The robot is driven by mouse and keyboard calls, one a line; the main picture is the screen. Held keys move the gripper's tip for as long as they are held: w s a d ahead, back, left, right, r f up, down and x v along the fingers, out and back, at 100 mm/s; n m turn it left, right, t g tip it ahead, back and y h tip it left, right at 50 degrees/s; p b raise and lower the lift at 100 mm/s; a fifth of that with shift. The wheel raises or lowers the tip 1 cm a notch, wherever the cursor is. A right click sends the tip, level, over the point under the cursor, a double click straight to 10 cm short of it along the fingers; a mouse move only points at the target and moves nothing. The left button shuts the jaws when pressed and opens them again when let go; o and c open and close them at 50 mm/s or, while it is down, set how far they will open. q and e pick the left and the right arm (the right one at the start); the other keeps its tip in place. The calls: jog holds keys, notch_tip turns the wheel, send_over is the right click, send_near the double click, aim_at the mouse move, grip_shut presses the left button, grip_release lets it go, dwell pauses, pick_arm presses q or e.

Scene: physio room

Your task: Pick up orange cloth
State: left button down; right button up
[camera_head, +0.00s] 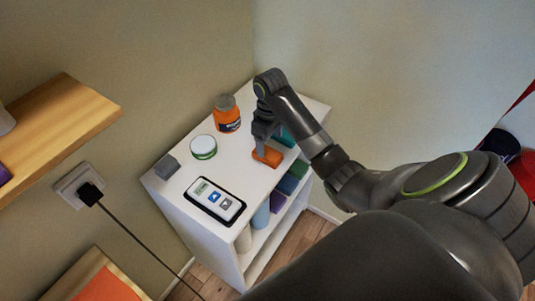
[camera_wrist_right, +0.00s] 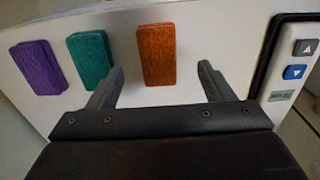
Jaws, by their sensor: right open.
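The orange cloth (camera_head: 267,156) is a small folded rectangle lying on the white cabinet top (camera_head: 232,170). My right gripper (camera_head: 262,143) is just above it, pointing down. In the right wrist view, the orange cloth (camera_wrist_right: 157,55) shows ahead of and between the two open fingertips of my right gripper (camera_wrist_right: 160,72). The fingers stand clear of its sides, and nothing is held. In the head view my gripper hides part of the cloth's surroundings. My left gripper is not in view.
A teal cloth (camera_wrist_right: 90,58) and a purple cloth (camera_wrist_right: 38,67) lie beside the orange one. An orange bottle (camera_head: 227,114), a white-lidded jar (camera_head: 203,147), a grey block (camera_head: 166,167) and a screen device (camera_head: 215,200) stand or lie on the top. Shelves below hold items.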

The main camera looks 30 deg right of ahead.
aim_at(270, 153)
jog(key=shift+w+d+f+b, duration=0.1)
jog(key=shift+w+f+b, duration=0.05)
jog(key=shift+f+b, duration=1.6)
notch_tip(270, 153, down, 2)
jog(key=shift+f+p, duration=0.15)
jog(key=shift+p, duration=0.3)
jog(key=c, duration=1.1)
jog(key=shift+o, duration=0.2)
jog(key=shift+r, duration=0.3)
notch_tip(270, 153, up, 2)
notch_tip(270, 153, up, 8)
jog(key=p, duration=0.7)
jog(key=shift+f, duration=0.25)
